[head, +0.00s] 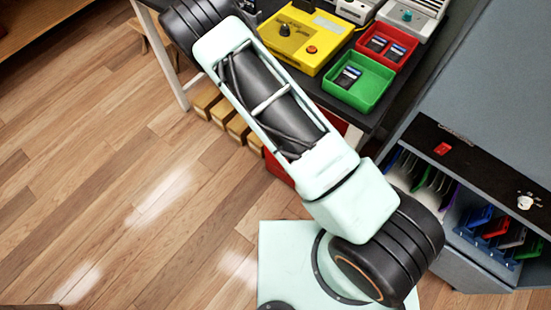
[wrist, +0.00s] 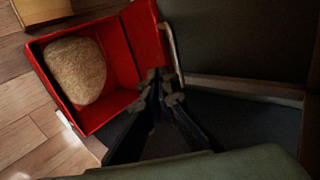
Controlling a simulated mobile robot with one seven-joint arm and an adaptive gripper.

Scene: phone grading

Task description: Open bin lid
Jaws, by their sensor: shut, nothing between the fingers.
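The red bin (wrist: 110,105) stands on the wood floor in the wrist view, with a tan, rough, rounded thing (wrist: 76,70) inside it. Its top is uncovered. A red panel (wrist: 146,42), apparently the lid, stands raised along the bin's right side, with a pale bar-like handle (wrist: 170,50) on its outer side. My gripper (wrist: 160,85) is shut and empty, its fingertips close to the handle's lower end; I cannot tell whether they touch it. In the head view only part of the red bin (head: 277,170) shows beside my arm, and my gripper is hidden.
A dark table (head: 375,118) bears a yellow box (head: 305,40), a red tray (head: 402,58) and a green tray (head: 373,95). Cardboard boxes (head: 237,128) stand beneath it. A cabinet with coloured slots (head: 490,228) is at right. The wood floor (head: 90,170) at left is clear.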

